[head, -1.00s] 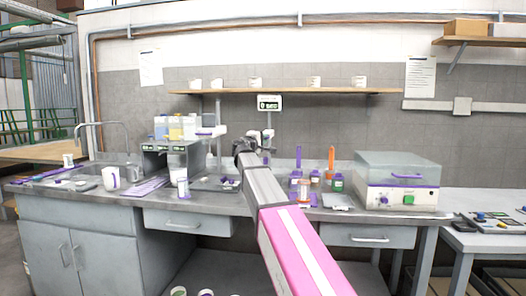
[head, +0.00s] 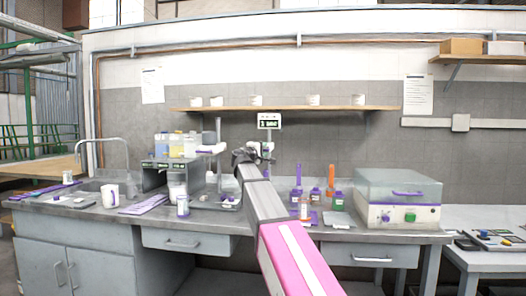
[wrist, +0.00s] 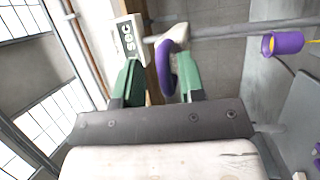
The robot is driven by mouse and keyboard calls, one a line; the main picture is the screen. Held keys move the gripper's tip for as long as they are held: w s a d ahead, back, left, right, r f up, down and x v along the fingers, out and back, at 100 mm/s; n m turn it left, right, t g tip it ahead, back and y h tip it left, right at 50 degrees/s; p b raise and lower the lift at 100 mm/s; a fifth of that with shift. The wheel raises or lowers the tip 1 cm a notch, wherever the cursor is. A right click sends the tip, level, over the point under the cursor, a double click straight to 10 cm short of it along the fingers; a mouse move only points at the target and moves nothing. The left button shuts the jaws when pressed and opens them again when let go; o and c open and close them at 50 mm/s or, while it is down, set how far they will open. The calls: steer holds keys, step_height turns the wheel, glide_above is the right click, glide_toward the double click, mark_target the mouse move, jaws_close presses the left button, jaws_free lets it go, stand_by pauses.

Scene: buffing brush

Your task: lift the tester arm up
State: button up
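In the wrist view, a white tester arm (wrist: 178,34) with a purple loop handle (wrist: 166,65) stands beside a grey post, which lies sideways in this tilted picture. My gripper (wrist: 162,85) has its two green fingers apart. The loop lies between them, close to or against the right finger, with a gap to the left finger. In the head view, my gripper (head: 246,157) is at the tester over the bench, and my own arm hides much of the tester. The tester's display (head: 269,121) appears to read 1 sec.
A stand with a vertical post (head: 218,130) is left of my gripper. Several purple-capped bottles (head: 338,200) and a clear-lidded box (head: 398,192) are to the right. A white mug (head: 110,195) and the sink are at left. A shelf (head: 285,108) runs above.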

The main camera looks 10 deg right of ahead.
steer(key=v, duration=1)
steer(key=shift+s+a, duration=0.2)
steer(key=shift+s, duration=0.05)
